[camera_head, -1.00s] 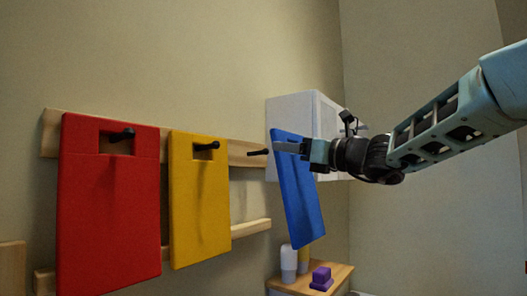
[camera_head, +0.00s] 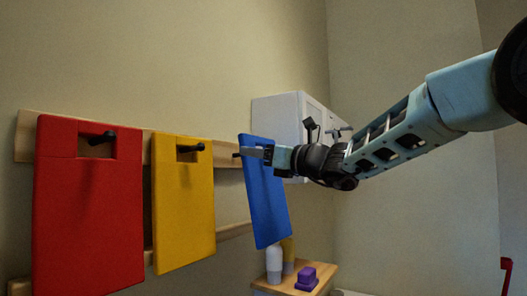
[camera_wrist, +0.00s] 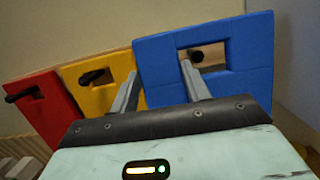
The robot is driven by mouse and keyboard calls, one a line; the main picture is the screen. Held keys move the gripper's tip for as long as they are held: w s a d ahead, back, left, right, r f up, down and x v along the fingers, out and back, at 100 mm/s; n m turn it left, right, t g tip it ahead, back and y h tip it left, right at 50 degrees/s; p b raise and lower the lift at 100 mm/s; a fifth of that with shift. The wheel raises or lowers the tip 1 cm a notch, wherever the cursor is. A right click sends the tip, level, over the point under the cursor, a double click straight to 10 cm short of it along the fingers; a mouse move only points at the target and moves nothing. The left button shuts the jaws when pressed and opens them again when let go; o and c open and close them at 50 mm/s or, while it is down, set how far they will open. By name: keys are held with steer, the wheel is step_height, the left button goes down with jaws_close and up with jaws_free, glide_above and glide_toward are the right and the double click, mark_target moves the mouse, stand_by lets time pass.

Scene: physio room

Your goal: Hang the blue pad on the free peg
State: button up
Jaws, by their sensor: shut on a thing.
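The blue pad (camera_head: 266,210) hangs tilted from my gripper (camera_head: 258,152), in front of the right end of the peg rail. My gripper is shut on the strip beside the pad's slot. In the wrist view one finger of my gripper (camera_wrist: 158,88) reaches into the slot of the blue pad (camera_wrist: 240,70), and the other is outside its left edge. The dark free peg (camera_head: 237,155) shows just left of the pad. Its end also shows through the slot in the wrist view (camera_wrist: 196,56). I cannot tell how far the peg enters the slot.
A red pad (camera_head: 85,215) and a yellow pad (camera_head: 183,220) hang on pegs to the left. A white cabinet (camera_head: 280,112) is behind my gripper. Below, a wooden shelf (camera_head: 318,277) bears bottles (camera_head: 274,263) and purple blocks (camera_head: 306,276).

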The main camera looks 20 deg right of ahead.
steer(key=shift+w+a+f, duration=0.25)
steer(key=shift+w+a, duration=0.4)
steer(key=shift+w, duration=0.25)
steer(key=shift+w+a+f, duration=0.2)
steer(key=shift+w+a, duration=0.5)
steer(key=shift+w, duration=0.25)
steer(key=shift+w+a+f, duration=0.25)
steer(key=shift+w+a, duration=0.4)
steer(key=shift+w, duration=0.25)
steer(key=o, duration=1.2)
